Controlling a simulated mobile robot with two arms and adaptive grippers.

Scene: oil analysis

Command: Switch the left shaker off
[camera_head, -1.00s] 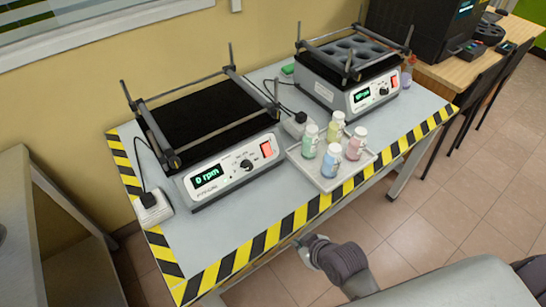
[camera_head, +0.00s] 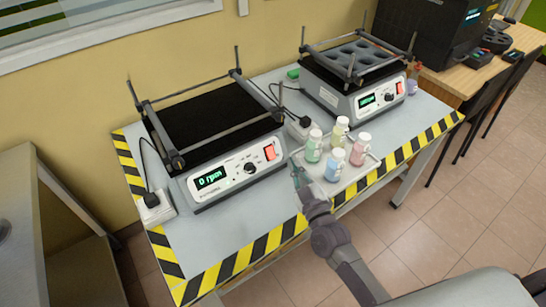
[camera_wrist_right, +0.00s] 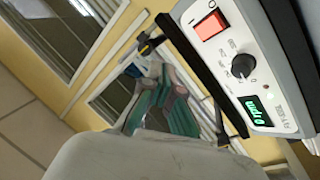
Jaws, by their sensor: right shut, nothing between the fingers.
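The left shaker (camera_head: 215,120) stands on the table with a black platform and a raised bar frame. Its front panel has a green display reading 0 rpm (camera_head: 211,178), a black knob (camera_head: 250,168) and a red rocker switch (camera_head: 269,153). In the right wrist view the red switch (camera_wrist_right: 210,25) and the knob (camera_wrist_right: 243,66) show on the tilted panel. My right gripper (camera_head: 298,175) is shut and empty, in front of the panel's right end, apart from the switch. Its fingers also show in the right wrist view (camera_wrist_right: 165,105). My left gripper is out of view.
A white tray (camera_head: 355,184) with several capped bottles stands just right of my right gripper. The right shaker (camera_head: 350,98) stands behind it. A power socket box (camera_head: 156,209) sits at the left, and another (camera_head: 298,130) lies between the shakers. The table's front left is clear.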

